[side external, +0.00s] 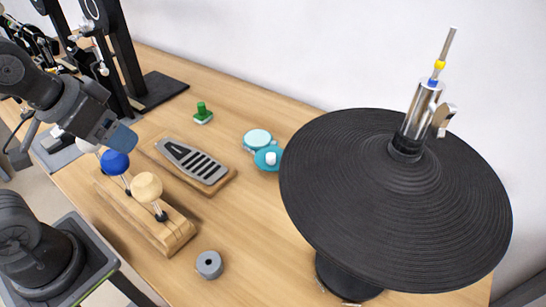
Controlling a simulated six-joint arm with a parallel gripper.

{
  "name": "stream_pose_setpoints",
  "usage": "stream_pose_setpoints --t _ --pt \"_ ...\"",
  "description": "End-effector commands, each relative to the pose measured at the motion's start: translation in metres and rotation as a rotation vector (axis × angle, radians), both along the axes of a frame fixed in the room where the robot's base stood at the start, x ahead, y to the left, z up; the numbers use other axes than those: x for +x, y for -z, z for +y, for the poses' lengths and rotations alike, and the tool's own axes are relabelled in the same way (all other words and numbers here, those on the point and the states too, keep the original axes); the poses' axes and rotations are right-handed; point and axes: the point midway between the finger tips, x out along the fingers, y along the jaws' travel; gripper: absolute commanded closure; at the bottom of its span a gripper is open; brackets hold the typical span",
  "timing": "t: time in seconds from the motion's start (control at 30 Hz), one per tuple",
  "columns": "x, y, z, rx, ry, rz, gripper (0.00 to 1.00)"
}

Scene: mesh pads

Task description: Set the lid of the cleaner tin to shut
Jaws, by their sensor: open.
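The teal cleaner tin sits on the wooden table in the middle of the side external view, left of the big black cymbal-like disc. It shows as two round parts side by side. The rear one has a pale top (257,138), and the front one (268,158) has a small white piece on it. I cannot tell for sure which is the lid, but the two parts lie apart, so the tin looks open. My gripper (118,136) is at the left, above the wooden block with knobs, well away from the tin. Its jaws are open, and I see nothing held.
The black disc (340,190) on its stand crowds the tin's right side. A grey slotted pedal (192,161) on a wooden base, a knobbed wooden block (172,232), a green-knobbed piece (203,113) and a grey ring (209,264) stand nearby. Bare table lies in front of the tin.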

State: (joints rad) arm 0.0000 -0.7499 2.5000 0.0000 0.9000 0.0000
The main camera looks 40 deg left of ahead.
Motion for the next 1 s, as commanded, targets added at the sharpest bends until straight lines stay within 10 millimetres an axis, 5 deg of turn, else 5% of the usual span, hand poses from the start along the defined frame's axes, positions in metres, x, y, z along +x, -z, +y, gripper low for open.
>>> stream_pose_setpoints --t 0.2,0.47,0.77,1.0 --pt "0.0 0.0 0.0 0.0 0.0 0.0 0.32" --pt "0.024 -0.013 -0.005 -0.011 -0.001 0.047 0.5" --pt "0.119 -0.03 -0.032 -0.036 -0.017 0.21 0.5" --pt "0.199 -0.005 -0.065 -0.037 -0.038 0.343 0.5"
